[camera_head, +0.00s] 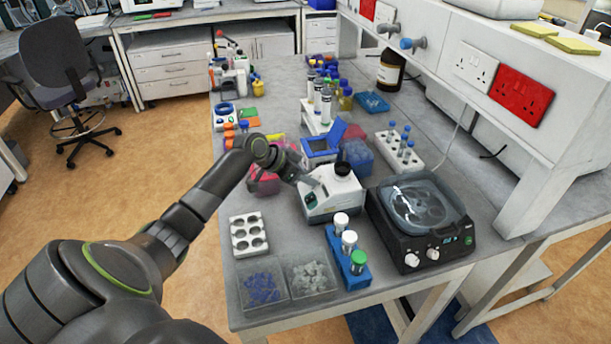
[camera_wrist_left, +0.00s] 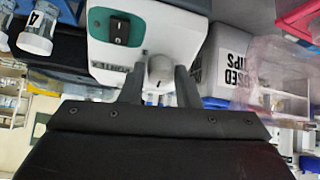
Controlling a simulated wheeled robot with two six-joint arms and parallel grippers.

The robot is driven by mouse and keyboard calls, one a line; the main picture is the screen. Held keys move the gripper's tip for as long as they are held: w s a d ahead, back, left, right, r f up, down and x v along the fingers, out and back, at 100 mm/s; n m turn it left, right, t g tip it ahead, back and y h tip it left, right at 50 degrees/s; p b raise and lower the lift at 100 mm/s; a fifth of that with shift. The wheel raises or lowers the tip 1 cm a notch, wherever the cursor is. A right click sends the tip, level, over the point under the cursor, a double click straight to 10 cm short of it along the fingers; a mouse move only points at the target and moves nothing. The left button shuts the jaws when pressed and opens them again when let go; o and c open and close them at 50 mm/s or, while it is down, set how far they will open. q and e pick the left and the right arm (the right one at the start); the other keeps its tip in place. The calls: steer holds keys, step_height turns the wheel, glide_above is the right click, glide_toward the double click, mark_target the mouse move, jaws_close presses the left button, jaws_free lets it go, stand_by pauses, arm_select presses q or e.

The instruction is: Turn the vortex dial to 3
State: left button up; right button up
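The white vortex mixer (camera_head: 335,196) stands on the bench, with a black cup on top and a dark switch on its front. In the left wrist view the mixer (camera_wrist_left: 150,22) shows upside down, with its teal-framed rocker switch (camera_wrist_left: 119,30) and pale round dial (camera_wrist_left: 160,70). My left gripper (camera_head: 307,181) is at the mixer's front. In the wrist view the two fingers of my left gripper (camera_wrist_left: 160,78) are apart, one on each side of the dial, with narrow gaps showing. I cannot read the dial's setting. My right gripper is not in view.
A black hotplate-like device with a clear dish (camera_head: 420,215) stands right of the mixer. A blue rack with capped tubes (camera_head: 347,262) is in front. A white well rack (camera_head: 248,234) and clear trays (camera_head: 263,288) lie front left. A used-tips box (camera_wrist_left: 225,60) is close beside the mixer.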

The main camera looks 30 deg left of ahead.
arm_select(q)
steer(key=c, duration=0.5)
steer(key=shift+f+m+b, duration=0.2)
steer(key=shift+m+b, duration=0.3)
steer(key=shift+b, duration=0.3)
steer(key=m+b, duration=0.5)
steer(key=b, duration=0.1)
steer(key=m+g+h+b, duration=0.1)
steer(key=m+b, duration=0.4)
steer(key=shift+w+a+m+b, duration=0.15)
steer(key=shift+m+b, duration=0.25)
steer(key=m+b, duration=0.2)
steer(key=shift+m+g+h, duration=0.3)
steer(key=shift+m, duration=0.1)
steer(key=m+b, duration=0.2)
steer(key=m, duration=0.1)
steer(key=shift+w+r+m+g, duration=0.1)
steer(key=shift+r+m+g, duration=0.05)
steer(key=shift+m+g, duration=0.15)
steer(key=m+b, duration=0.1)
steer(key=m, duration=0.2)
steer(key=shift+m, duration=0.3)
steer(key=shift+r+m+g+b, duration=0.1)
steer(key=shift+m+g+b, duration=0.35)
steer(key=shift+m, duration=1.05)
